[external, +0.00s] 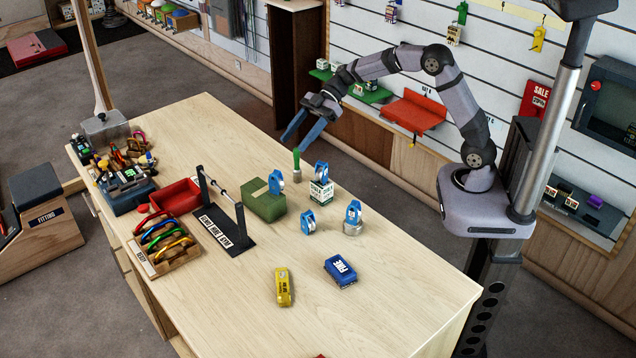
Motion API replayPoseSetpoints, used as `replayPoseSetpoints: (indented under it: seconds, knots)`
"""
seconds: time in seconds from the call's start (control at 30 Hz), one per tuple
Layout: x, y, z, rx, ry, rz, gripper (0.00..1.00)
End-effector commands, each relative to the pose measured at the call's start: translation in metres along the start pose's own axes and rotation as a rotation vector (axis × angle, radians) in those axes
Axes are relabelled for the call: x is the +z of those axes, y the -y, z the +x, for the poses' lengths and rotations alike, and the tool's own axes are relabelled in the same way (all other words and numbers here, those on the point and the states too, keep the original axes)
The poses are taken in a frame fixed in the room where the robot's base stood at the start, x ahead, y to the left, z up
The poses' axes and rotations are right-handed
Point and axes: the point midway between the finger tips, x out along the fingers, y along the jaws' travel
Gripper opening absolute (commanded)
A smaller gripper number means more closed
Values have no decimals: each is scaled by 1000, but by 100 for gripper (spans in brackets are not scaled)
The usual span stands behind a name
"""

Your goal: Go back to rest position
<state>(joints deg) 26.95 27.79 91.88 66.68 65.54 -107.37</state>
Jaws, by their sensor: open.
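My gripper (303,128) has blue fingers that are spread apart with nothing between them. It hangs in the air at the back of the wooden table (390,275), above a small green-topped item (296,160). My arm arches up and back to its base at the right. I cannot tell the exact height of the fingers over the table.
Blue pulley-like pieces stand near the middle, one on a white box (321,191), one on a round tin (353,227). A green case (263,205), black rack (227,220), red tray (176,196), yellow packet (284,287) and blue packet (340,270) surround them. The table's right end is clear.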

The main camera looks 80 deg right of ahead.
Motion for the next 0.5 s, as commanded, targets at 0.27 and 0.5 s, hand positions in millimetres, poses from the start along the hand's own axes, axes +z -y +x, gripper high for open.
replayPoseSetpoints:
  seconds: [0.27, 0.5]
  knots:
    - [-52, -11, -47, 329, 46, 486, 53]
    - [-89, -19, -97, 591, -95, 839, 53]
